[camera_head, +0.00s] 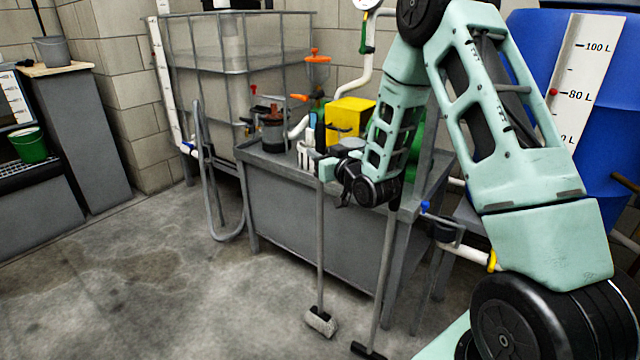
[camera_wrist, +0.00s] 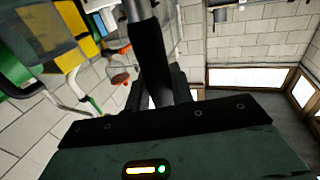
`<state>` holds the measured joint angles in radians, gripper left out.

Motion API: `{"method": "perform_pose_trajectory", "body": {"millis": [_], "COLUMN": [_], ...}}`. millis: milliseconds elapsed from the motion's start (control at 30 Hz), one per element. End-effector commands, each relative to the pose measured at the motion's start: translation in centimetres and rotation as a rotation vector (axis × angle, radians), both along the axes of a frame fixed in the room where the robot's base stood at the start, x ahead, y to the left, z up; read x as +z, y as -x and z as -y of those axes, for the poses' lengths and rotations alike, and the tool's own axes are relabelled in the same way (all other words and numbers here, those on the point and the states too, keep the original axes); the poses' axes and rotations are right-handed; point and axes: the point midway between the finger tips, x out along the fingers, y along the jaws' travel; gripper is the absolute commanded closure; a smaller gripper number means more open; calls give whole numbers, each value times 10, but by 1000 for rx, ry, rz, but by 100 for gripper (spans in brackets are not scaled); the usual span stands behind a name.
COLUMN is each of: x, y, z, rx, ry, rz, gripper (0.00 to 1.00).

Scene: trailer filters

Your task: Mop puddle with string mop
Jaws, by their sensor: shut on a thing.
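The mop (camera_head: 320,240) has a long grey handle with a black grip at its top and a pale grey-white head (camera_head: 321,321) at its foot. It hangs nearly upright in front of the grey bench. My gripper (camera_head: 326,168) is shut on the black grip, which also shows between the fingers (camera_wrist: 165,95) in the wrist view as the black handle part (camera_wrist: 148,50). I cannot tell whether the head touches the floor. A darker, brownish damp-looking patch (camera_head: 145,268) lies on the concrete at the left; it may be the puddle.
A second long-handled tool (camera_head: 384,270) with a black head stands just right of the mop. The grey bench (camera_head: 310,205) carries a yellow box (camera_head: 350,115) and bottles. A bent grey pipe (camera_head: 212,190) stands left of it. The floor at left is clear.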

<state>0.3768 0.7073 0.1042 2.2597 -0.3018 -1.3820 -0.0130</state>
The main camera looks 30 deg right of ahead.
Motion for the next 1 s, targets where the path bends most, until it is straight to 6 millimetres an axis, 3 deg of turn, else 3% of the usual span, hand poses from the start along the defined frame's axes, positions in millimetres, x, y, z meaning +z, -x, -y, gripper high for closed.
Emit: {"method": "perform_pose_trajectory", "body": {"millis": [100, 300, 1000], "x": [31, 64, 136], "y": [-1, 0, 0], "z": [0, 0, 0], "rx": [0, 0, 1], "ry": [2, 2, 0], "rz": [9, 7, 4], "gripper": [100, 100, 100]}}
